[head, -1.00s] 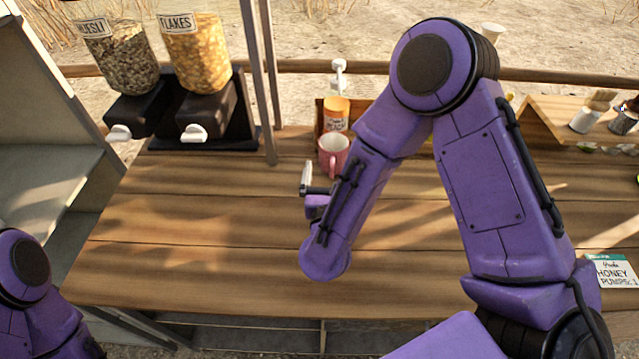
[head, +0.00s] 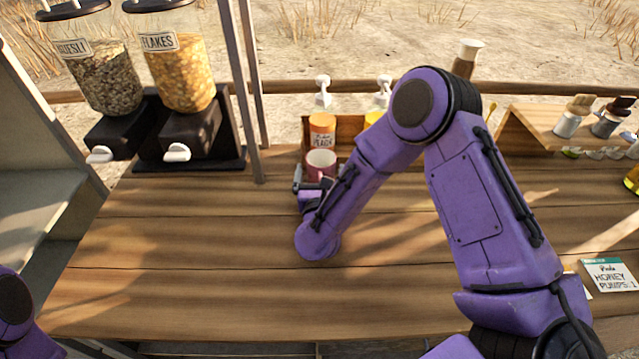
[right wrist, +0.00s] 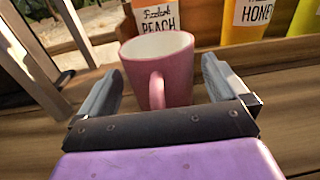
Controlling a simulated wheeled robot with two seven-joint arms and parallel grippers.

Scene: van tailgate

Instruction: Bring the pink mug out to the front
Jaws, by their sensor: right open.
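In the right wrist view my right gripper (right wrist: 170,90) is open, one finger on each side of the mug, with gaps between fingers and mug. My left gripper is out of view; only part of my left arm shows at the lower left.
The peach bottle (head: 322,132) stands in a wooden box right behind the mug, with a honey bottle (right wrist: 250,20) to its right. Cereal dispensers (head: 185,110) stand to the left. A metal post (head: 243,90) rises left of the mug. The counter front (head: 180,285) is clear.

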